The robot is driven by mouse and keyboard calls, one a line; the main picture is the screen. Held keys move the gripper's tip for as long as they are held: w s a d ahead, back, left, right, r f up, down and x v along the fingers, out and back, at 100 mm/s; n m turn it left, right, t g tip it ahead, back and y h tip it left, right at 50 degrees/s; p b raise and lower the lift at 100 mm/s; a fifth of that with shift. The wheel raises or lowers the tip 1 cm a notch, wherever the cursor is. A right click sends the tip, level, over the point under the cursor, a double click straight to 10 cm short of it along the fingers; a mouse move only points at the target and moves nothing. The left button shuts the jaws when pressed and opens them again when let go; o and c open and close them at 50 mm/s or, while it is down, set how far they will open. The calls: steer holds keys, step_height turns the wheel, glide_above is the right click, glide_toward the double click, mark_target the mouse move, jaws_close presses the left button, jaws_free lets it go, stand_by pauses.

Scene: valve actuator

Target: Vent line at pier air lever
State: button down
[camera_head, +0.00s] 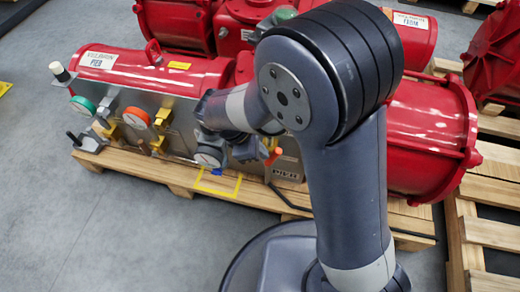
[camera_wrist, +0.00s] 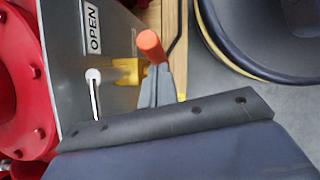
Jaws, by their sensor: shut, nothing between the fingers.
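A long red actuator (camera_head: 135,68) lies on a pallet, with a white name tag (camera_head: 98,60) that seems to read PIER. In the wrist view an orange-tipped lever (camera_wrist: 150,45) stands on a yellow valve (camera_wrist: 128,71), beside an OPEN label (camera_wrist: 93,28). An orange handle (camera_head: 272,156) shows at the panel's right end in the head view. My gripper (camera_wrist: 161,72) is shut and empty, its tips right by the orange lever; I cannot tell whether they touch. In the head view my gripper (camera_head: 246,150) is partly hidden.
A white-tipped pin (camera_wrist: 93,75) stands beside the yellow valve. More red actuators (camera_head: 174,22) lie behind. The grey floor (camera_head: 70,220) at front left is clear.

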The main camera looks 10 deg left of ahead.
mark_target(274, 155)
steer(key=shift+d, duration=0.1)
steer(key=shift+d+r+y+p, duration=0.15)
steer(key=shift+d+y+p, duration=0.2)
steer(key=shift+d+y, duration=0.4)
steer(key=shift+s+d+y+p, duration=0.1)
steer(key=shift+d+y+p, duration=0.25)
steer(key=shift+d+y, duration=0.45)
steer(key=d+f+y, duration=0.3)
steer(key=d+f, duration=0.4)
steer(key=shift+s+m, duration=0.3)
steer(key=shift+s+d+f, duration=0.15)
steer(key=shift+d+f, duration=0.05)
steer(key=shift+f, duration=0.1)
steer(key=shift+r, duration=0.1)
